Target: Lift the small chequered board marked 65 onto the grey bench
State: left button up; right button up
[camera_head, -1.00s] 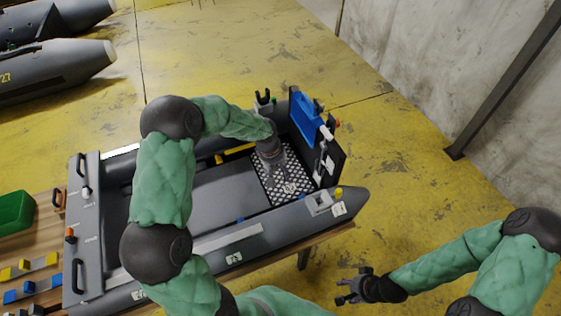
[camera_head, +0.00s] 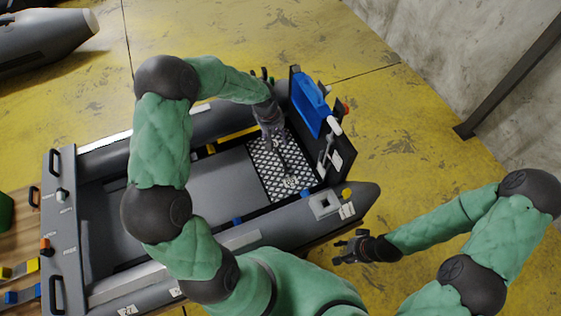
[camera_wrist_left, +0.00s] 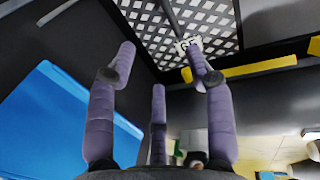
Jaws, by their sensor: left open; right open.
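The small chequered board (camera_head: 268,172), black and white with a white label, lies in the boat at its right end. In the left wrist view the board (camera_wrist_left: 222,17) is at the top, and its label (camera_wrist_left: 188,46) seems to read 65. My left gripper (camera_head: 271,142) is open over the board's far part, with its fingers pointing down. In the wrist view the open fingers (camera_wrist_left: 162,70) show nothing between them; contact with the board is unclear. My right gripper (camera_head: 348,247) is open and empty, outside the boat. A flat grey panel (camera_head: 215,190) adjoins the board; I cannot tell whether it is the bench.
A blue panel (camera_head: 310,102) stands at the boat's right end, close to my left gripper; it also shows in the wrist view (camera_wrist_left: 70,110). A yellow bar (camera_head: 238,133) lies along the far side. Grey tubes (camera_head: 335,205) edge the boat.

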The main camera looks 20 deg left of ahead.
pick_arm(q)
jog(key=b, duration=0.5)
send_near(281, 156)
jog(key=f, duration=0.2)
jog(key=w+f+b, duration=0.1)
jog(key=f, duration=0.2)
jog(key=shift+w+d+f+b, duration=0.15)
jog(key=shift+d+f+b, duration=0.15)
jog(key=shift+d, duration=0.05)
jog(key=f+b, duration=0.1)
jog(key=f, duration=0.2)
jog(key=f+b, duration=0.1)
jog(key=f, duration=0.1)
jog(key=shift+d+b, duration=0.35)
jog(key=shift+d, duration=0.05)
jog(key=shift+w+r, duration=0.1)
grip_shut()
